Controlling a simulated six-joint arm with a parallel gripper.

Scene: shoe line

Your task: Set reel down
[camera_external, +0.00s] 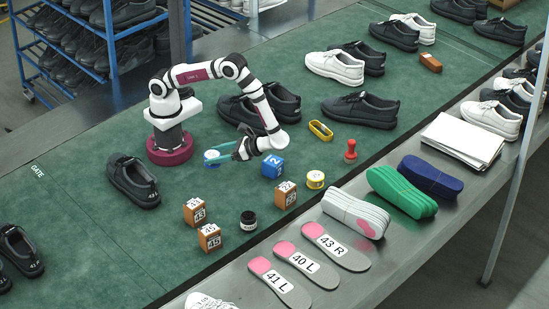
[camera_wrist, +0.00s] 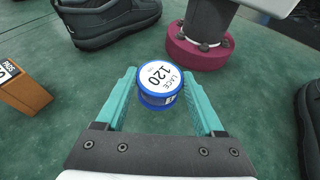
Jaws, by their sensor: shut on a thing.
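The reel is a blue, round spool with a white top label reading "LACE 120" (camera_wrist: 160,82). In the outside view the reel (camera_external: 212,157) shows just left of the gripper's fingertips, over the green mat. My gripper (camera_wrist: 160,95) has teal fingers, one on each side of the reel, and is shut on it. In the outside view my gripper (camera_external: 222,155) is low and points left, away from the blue cube. The reel looks upright, label up. I cannot tell whether its underside touches the mat.
A black shoe (camera_external: 134,181) lies to the left. Bare green mat surrounds the reel.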

